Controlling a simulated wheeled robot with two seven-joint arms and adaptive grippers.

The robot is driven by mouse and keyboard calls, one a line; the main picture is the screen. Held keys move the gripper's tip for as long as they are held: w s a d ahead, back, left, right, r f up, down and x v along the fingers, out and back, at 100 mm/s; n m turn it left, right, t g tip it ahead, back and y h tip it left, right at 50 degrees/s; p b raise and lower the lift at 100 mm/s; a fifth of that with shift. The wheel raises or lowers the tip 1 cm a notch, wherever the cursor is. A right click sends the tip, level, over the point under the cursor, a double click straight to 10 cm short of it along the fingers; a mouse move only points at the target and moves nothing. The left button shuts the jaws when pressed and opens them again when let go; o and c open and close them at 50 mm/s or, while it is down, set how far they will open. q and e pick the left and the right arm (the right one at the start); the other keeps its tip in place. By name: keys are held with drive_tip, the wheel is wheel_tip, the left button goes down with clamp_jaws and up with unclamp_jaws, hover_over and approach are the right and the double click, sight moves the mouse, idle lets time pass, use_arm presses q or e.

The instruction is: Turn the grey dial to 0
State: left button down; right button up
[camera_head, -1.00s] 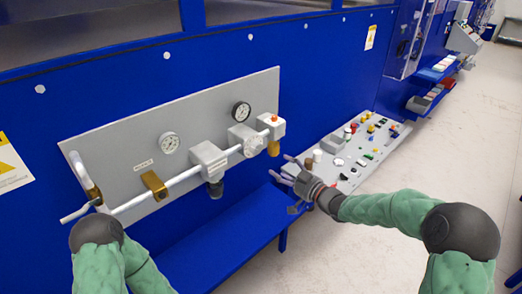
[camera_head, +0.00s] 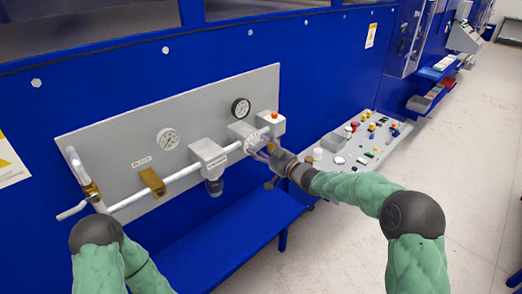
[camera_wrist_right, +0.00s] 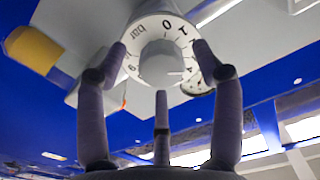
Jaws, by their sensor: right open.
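The grey dial (camera_head: 251,143) sits on the pipe on the grey panel, partly hidden by my right gripper (camera_head: 264,151) in the head view. In the right wrist view, the dial (camera_wrist_right: 160,62) is a round knob with a pale numbered ring; a 0 shows near the top. My right gripper (camera_wrist_right: 160,50) is open, with one finger on each side of the dial and a third finger below. I cannot tell whether the fingers touch it. My left arm shows at the lower left, but its gripper is out of view.
The grey panel (camera_head: 105,145) carries a pipe (camera_head: 180,178), two gauges and a brass valve (camera_head: 152,183). An orange-topped box (camera_head: 271,122) is close to the dial. A blue shelf (camera_head: 215,245) lies below, and a control console (camera_head: 365,150) stands to the right.

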drive_tip(key=c, duration=1.1)
drive_tip(key=shift+c, duration=0.2)
drive_tip(key=shift+a+f+n, duration=0.1)
drive_tip(key=shift+f+n, duration=0.1)
drive_tip(key=shift+n, duration=0.1)
drive_tip(key=n+b, duration=0.2)
drive_tip(key=shift+f+n, duration=0.15)
drive_tip(key=shift+n, duration=0.15)
drive_tip(key=n+b, duration=0.3)
drive_tip(key=n, duration=0.2)
drive_tip(key=shift+f+b, duration=0.1)
drive_tip(key=shift+b, duration=0.2)
drive_tip(key=n+b, duration=0.2)
drive_tip(key=n, duration=0.2)
drive_tip(key=shift+n+b, duration=0.35)
drive_tip(key=shift+n, duration=0.05)
drive_tip(key=shift+r+n+b, duration=0.2)
drive_tip(key=shift+n+b, duration=0.7)
drive_tip(key=shift+n, duration=0.6)
